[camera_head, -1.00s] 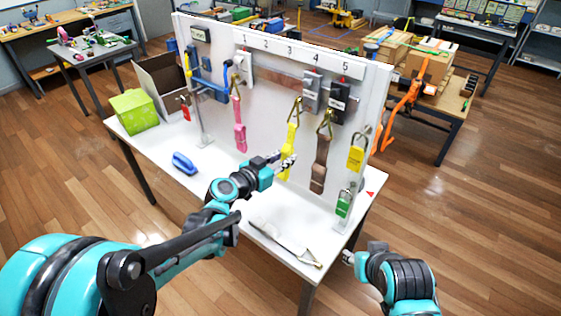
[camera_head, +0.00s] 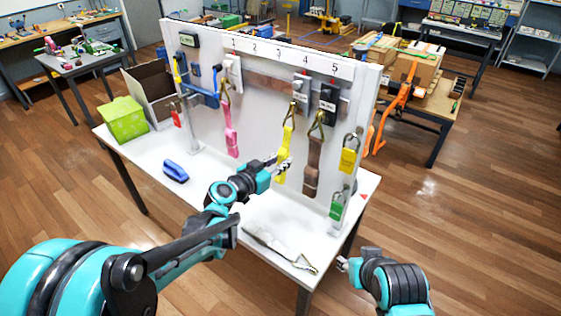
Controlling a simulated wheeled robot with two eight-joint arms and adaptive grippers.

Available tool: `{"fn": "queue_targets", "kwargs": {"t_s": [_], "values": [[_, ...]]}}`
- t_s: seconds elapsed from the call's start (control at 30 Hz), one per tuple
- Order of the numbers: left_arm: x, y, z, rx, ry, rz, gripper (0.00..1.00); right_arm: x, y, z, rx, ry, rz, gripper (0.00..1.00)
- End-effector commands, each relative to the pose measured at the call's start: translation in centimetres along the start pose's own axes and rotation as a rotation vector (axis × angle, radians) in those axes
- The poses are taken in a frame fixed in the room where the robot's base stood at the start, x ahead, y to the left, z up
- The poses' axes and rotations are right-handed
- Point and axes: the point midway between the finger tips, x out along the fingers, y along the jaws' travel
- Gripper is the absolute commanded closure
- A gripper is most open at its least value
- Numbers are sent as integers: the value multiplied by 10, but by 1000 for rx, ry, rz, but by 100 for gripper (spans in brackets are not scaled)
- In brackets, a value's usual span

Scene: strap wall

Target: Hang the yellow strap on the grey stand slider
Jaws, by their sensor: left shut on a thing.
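The yellow strap (camera_head: 283,150) hangs upright before the white panel (camera_head: 262,110), its metal hook up, close below and slightly left of the grey stand slider (camera_head: 300,89) under number 4. I cannot tell whether the hook touches the slider. My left gripper (camera_head: 279,163) is shut on the yellow strap at its lower part. My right gripper (camera_head: 343,264) is low, off the table's right front corner, away from the strap; its fingers are too small to read.
A brown strap (camera_head: 312,165) hangs close right, below a black slider (camera_head: 328,98). A pink strap (camera_head: 231,135) hangs left. Yellow (camera_head: 347,160) and green (camera_head: 337,208) padlocks are at the right edge. A pale strap (camera_head: 280,245) lies on the table (camera_head: 205,195).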

Motion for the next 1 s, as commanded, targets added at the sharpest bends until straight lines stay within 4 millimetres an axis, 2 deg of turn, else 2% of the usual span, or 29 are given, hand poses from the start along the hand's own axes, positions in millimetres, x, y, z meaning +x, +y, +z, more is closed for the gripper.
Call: {"fn": "queue_targets", "kwargs": {"t_s": [0.17, 0.2, 0.3, 0.67, 0.77, 1.0], "values": [[0, 0, 0, 0, 0, 0, 100, 0, 0, 0, 0, 0, 0, 60], [0, 0, 0, 0, 0, 0, 77, 0, 0, 0, 0, 0, 0, 60], [0, 0, 0, 0, 0, 0, 55, 0, 0, 0, 0, 0, 0, 60], [-5, 0, 0, 0, 0, -1, 55, 0, 0, 0, 0, 0, 0, 60], [-18, -1, 0, 0, 0, -3, 55, 0, 0, 0, 0, 0, 0, 60], [-70, -1, 0, -2, 0, -4, 55, 0, 0, 0, 0, 0, 0, 60]]}}
